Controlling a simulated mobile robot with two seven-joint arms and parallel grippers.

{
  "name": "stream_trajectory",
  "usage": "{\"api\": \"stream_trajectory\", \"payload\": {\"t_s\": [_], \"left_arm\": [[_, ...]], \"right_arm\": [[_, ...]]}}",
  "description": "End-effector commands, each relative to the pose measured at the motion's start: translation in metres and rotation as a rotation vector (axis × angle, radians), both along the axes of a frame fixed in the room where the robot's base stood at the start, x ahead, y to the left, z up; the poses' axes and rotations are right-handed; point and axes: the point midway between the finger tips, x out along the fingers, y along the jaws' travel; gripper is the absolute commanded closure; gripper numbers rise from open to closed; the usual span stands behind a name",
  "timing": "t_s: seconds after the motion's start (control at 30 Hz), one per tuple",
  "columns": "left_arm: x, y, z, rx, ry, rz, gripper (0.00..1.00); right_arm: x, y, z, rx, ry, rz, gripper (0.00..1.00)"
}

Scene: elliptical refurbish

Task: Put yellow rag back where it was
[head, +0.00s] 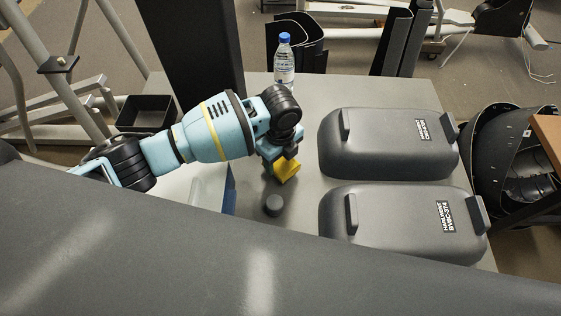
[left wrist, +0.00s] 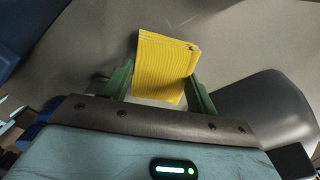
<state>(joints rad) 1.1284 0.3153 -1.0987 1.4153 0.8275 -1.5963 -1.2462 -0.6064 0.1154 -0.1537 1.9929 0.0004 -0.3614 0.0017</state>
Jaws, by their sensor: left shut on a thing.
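The yellow rag (head: 287,170) is a folded, ribbed block in the head view, at the middle of the grey table (head: 300,95). My left gripper (head: 275,160) reaches down over the table from the left and is shut on the rag. In the left wrist view the rag (left wrist: 165,65) sits between the two green fingers of the left gripper (left wrist: 160,85). The rag is close to the tabletop; I cannot tell whether it touches it. My right gripper is not in view.
A small dark round object (head: 273,205) stands just in front of the rag. Two grey covers (head: 385,145) (head: 400,222) lie to the right. A water bottle (head: 284,62) stands at the back edge. A black bin (head: 146,113) is at the left. Bare table lies between bottle and rag.

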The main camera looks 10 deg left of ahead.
Motion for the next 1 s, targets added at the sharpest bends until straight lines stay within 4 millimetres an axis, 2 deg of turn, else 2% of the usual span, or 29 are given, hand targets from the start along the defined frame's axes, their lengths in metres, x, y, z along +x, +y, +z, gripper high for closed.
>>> {"api": "stream_trajectory", "payload": {"t_s": [0.03, 0.13, 0.57, 0.6, 0.73, 1.0], "left_arm": [[-0.001, 0.0, -0.01, 0.001, 0.004, 0.0, 0.6], [-0.001, -0.001, -0.022, 0.0, 0.004, -0.001, 0.6], [-0.001, -0.001, -0.027, 0.0, 0.001, -0.001, 0.6], [0.0, 0.0, -0.027, 0.0, 0.001, -0.001, 0.38], [0.0, 0.0, -0.026, -0.001, 0.001, -0.001, 0.21], [0.0, 0.0, -0.026, -0.001, 0.001, -0.001, 0.2]], "right_arm": [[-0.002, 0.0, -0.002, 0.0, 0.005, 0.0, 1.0], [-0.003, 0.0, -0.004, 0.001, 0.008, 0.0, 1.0], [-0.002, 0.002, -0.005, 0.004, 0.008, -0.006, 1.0], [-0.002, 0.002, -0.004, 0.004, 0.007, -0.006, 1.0], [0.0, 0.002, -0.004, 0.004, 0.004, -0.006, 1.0], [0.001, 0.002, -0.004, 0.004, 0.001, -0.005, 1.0]]}}
